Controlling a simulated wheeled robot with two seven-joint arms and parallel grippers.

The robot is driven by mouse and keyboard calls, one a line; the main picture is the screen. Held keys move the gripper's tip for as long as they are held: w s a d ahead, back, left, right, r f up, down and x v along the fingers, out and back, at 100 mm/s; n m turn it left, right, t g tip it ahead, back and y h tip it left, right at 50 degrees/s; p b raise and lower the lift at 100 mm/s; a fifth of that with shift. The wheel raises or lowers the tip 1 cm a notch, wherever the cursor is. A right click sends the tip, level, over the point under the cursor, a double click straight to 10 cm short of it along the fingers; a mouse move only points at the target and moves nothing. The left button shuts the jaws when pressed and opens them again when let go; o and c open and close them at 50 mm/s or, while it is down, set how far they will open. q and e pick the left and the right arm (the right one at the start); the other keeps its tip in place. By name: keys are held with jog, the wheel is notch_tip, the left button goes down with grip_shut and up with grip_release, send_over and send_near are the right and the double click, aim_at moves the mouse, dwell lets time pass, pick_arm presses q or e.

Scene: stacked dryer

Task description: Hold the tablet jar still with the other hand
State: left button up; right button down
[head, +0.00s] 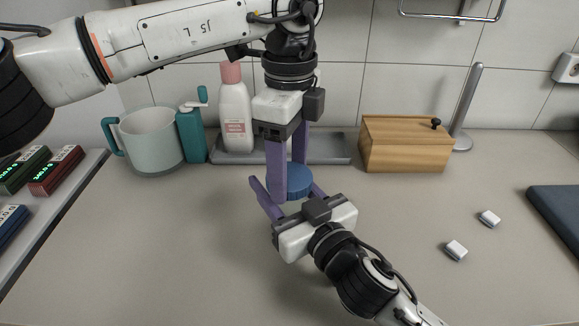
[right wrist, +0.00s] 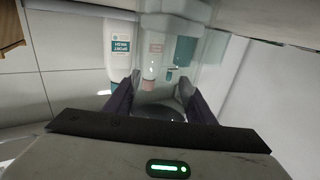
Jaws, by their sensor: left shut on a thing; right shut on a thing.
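The tablet jar (head: 297,182) shows its round blue lid in the middle of the counter in the head view; its body is mostly hidden behind my right gripper. My left gripper (head: 289,180) points straight down, with its purple fingers shut on the lid, one in front and one behind. My right gripper (head: 284,188) reaches in from the lower right, low beside the jar, shut on its body. In the right wrist view, my right fingers (right wrist: 159,85) stand either side of a see-through shape with a dark round part; its edges are hard to make out.
Two white tablets (head: 456,250) (head: 490,217) lie at the right. The front left counter is clear.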

aim_at(289, 175)
pick_arm(q)
jog(key=shift+r, duration=0.15)
jog(key=shift+r, duration=0.9)
jog(key=shift+r, duration=2)
pick_arm(e)
jog(key=c, duration=0.7)
grip_release()
jog(key=shift+c, duration=0.2)
jog(key=shift+s, duration=0.1)
